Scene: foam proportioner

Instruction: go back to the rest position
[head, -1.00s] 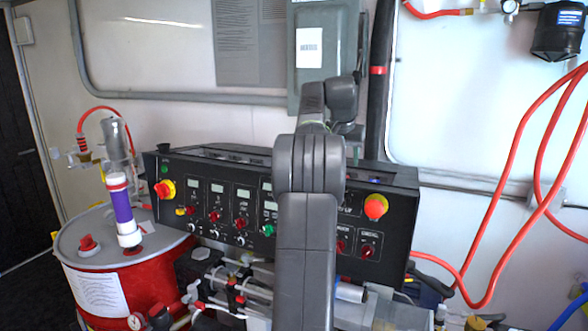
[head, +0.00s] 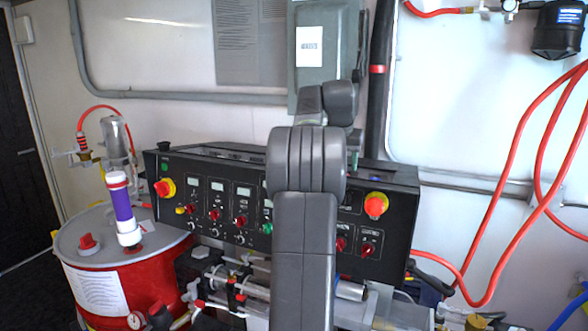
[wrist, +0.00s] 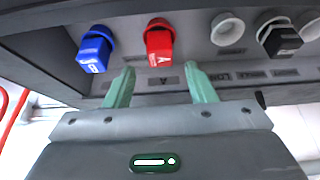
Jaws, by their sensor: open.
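My gripper (wrist: 160,88) shows in the wrist view with its two green fingers apart and nothing between them. A dark panel edge with a red knob or plug (wrist: 159,42) and a blue one (wrist: 95,50) lies just beyond the fingertips, and I see no clear contact. In the head view my grey arm stands in front of the black control panel (head: 225,210) and hides part of its middle. My gripper is mostly hidden behind the arm there.
A red drum (head: 135,290) with a purple-banded cylinder (head: 123,208) stands at the left. Red hoses (head: 470,255) hang at the right. A grey electrical box (head: 310,60) is on the wall behind the arm. White wall at the right is partly clear.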

